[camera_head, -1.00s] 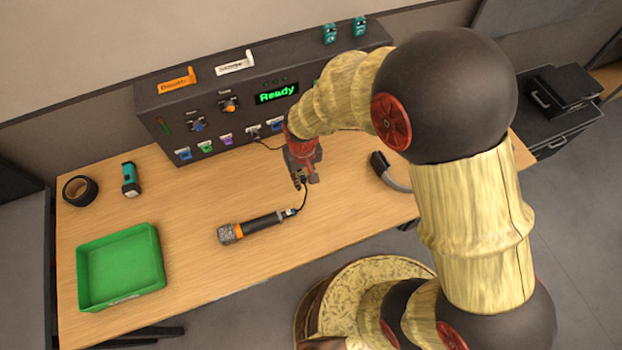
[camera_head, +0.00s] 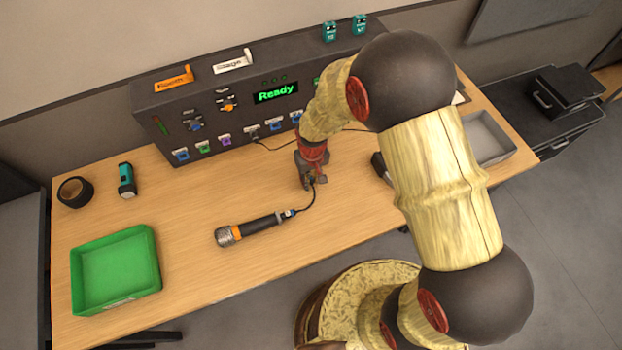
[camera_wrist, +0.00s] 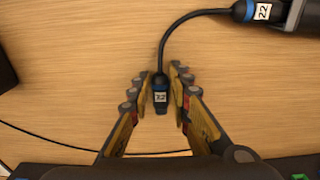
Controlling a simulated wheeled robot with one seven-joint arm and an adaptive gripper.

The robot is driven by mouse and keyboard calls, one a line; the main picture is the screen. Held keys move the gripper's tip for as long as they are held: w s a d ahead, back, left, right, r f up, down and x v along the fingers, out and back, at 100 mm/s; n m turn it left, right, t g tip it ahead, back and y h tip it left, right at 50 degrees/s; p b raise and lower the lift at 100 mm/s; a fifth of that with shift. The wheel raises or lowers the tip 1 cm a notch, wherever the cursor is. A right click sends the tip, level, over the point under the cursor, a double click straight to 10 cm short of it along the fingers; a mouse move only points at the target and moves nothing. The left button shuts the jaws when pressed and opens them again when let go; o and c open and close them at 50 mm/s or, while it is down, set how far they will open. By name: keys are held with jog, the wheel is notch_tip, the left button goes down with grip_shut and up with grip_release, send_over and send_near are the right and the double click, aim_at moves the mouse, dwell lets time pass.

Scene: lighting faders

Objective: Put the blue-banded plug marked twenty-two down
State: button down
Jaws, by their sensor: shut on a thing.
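The blue-banded plug (camera_wrist: 160,97) is held between the fingertips of my gripper (camera_wrist: 161,80) in the wrist view; its white label reads 22. My gripper (camera_head: 312,184) is close above the bare wooden table in the head view, right of the microphone; I cannot tell whether the plug touches the wood. A black cable (camera_wrist: 180,28) curves from the plug to a second blue-banded connector (camera_wrist: 250,11), also labelled 22, at the end of the microphone (camera_head: 250,229). The microphone is dark with an orange ring and lies on the table.
A console (camera_head: 225,105) with several coloured plugs and a green "Ready" display stands behind. A green tray (camera_head: 155,262), a teal flashlight (camera_head: 126,180) and a tape roll (camera_head: 75,192) are at left. A grey tray (camera_head: 510,148) is at right. Wood around my gripper is mostly clear.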

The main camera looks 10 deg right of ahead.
aim_at(311, 181)
jog(key=shift+f, duration=0.3)
jog(key=c, duration=1.6)
grip_release()
jog(key=shift+c, duration=0.2)
notch_tip(311, 181, up, 13)
jog(key=p, duration=0.2)
jog(key=shift+s+f, duration=0.15)
jog(key=shift+s, duration=0.1)
